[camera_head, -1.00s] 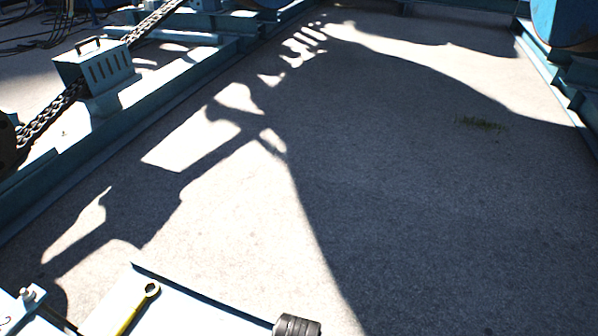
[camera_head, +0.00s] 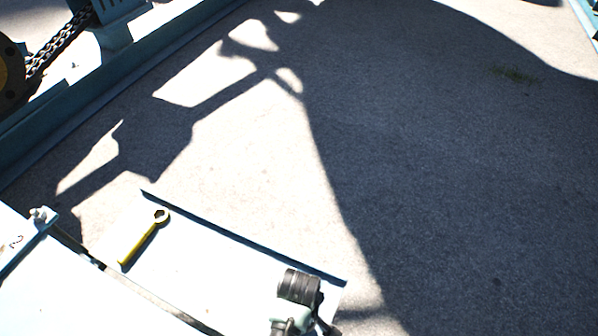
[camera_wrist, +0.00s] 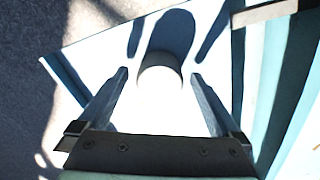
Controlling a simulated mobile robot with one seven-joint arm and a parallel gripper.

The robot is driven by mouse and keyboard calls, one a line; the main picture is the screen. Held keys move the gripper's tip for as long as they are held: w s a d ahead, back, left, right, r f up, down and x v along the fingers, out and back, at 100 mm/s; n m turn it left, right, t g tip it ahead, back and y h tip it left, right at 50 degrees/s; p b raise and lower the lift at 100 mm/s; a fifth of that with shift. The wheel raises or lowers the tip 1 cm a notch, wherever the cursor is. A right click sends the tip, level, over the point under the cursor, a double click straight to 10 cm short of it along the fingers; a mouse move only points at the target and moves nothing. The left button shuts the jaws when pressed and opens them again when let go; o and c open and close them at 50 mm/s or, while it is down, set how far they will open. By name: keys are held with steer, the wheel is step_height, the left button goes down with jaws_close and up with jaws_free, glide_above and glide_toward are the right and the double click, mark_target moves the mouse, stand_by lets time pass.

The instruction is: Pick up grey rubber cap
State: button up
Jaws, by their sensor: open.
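The grey rubber cap (camera_wrist: 160,76) shows in the wrist view as a short round piece on a sunlit white plate (camera_wrist: 95,57). Its shaded side is grey, and its sunlit part blends into the glare. A broad dark shadow stretches from it toward the top of the picture. My gripper (camera_wrist: 160,74) is open, with one finger to the left of the cap and one to the right. Gaps show on both sides, and nothing is held. How far the fingertips are above the plate is hard to tell. I cannot make out the cap in the head view, where my arm covers the plate's right end.
In the head view a yellow wrench (camera_head: 145,238) lies on the plate left of my arm. A metal bracket with a bolt (camera_head: 40,215) stands at the left edge. A blue-green beam (camera_head: 100,92) and a chain (camera_head: 58,45) lie beyond. The concrete floor (camera_head: 450,180) is open.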

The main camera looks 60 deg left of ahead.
steer(key=shift+f, duration=0.5)
steer(key=shift+r, duration=0.1)
steer(key=c, duration=1.4)
steer(key=shift+r, duration=0.15)
